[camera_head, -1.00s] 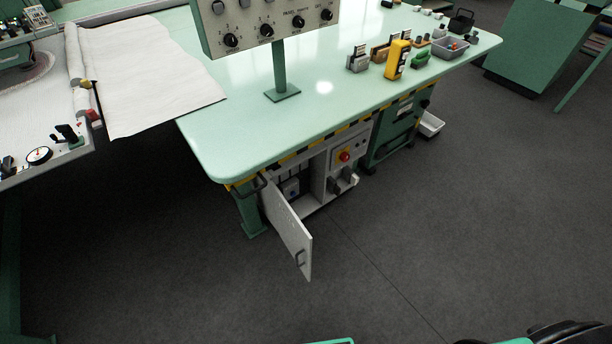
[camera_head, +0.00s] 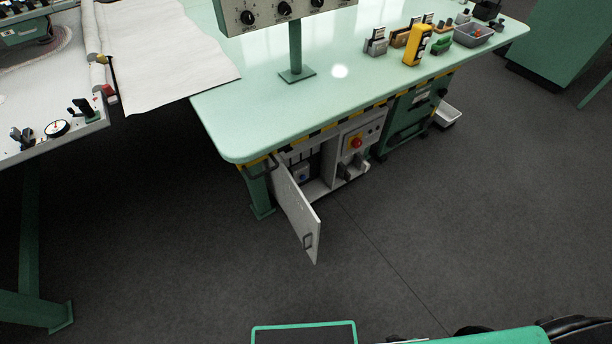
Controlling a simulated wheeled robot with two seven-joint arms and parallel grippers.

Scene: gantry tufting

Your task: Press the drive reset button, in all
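A grey cabinet under the near end of the green table has its door (camera_head: 298,212) swung open toward me. Inside the opening, in shadow, a small unit with a blue spot (camera_head: 303,173) shows; I cannot tell whether it is the drive reset button. Neither of my grippers is in view.
The green table (camera_head: 240,130) has a striped yellow and black edge above the cabinet. A control panel (camera_head: 285,10) stands on it. A yellow device (camera_head: 416,45) and bins are at the far end. A machine bed (camera_head: 40,105) is at left. The floor before the cabinet is clear.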

